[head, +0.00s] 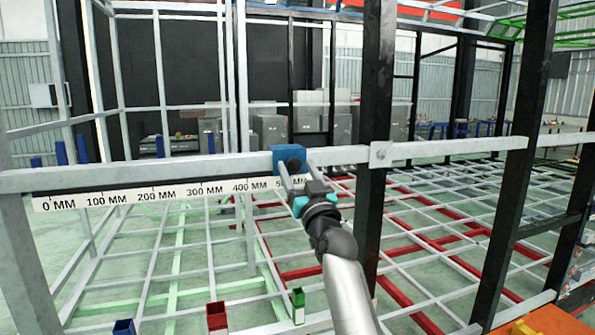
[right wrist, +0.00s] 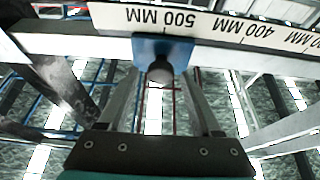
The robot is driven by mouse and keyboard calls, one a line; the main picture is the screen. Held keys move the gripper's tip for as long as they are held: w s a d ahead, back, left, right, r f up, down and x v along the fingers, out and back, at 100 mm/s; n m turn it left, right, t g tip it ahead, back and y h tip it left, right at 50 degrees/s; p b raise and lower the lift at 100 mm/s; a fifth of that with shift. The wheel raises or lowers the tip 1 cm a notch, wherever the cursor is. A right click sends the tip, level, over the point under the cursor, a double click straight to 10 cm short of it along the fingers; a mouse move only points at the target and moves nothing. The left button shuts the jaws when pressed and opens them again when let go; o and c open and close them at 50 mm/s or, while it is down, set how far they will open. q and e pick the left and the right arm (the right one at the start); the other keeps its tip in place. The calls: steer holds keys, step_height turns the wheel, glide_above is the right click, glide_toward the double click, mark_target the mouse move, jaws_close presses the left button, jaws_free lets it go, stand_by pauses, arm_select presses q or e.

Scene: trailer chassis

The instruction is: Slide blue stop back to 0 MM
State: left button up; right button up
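The blue stop (head: 287,153) sits on the grey horizontal rail (head: 205,167), above the 500 MM end of the white scale (head: 128,196). The 0 MM mark is at the scale's far left. My right gripper (head: 295,167) is at the stop, its fingers pointing at its front face. In the right wrist view, the blue stop (right wrist: 178,49) has a dark round knob (right wrist: 160,70) on its face. The two fingers of my right gripper (right wrist: 164,78) stand apart on either side of the knob, with visible gaps. Whether a fingertip touches the stop is unclear. My left gripper is not in view.
The rail left of the stop looks clear. Small red (head: 216,316), green (head: 298,305) and blue (head: 123,327) post tops stand below, at the front.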

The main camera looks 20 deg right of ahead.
jaws_close()
stand_by(0.3)
stand_by(0.9)
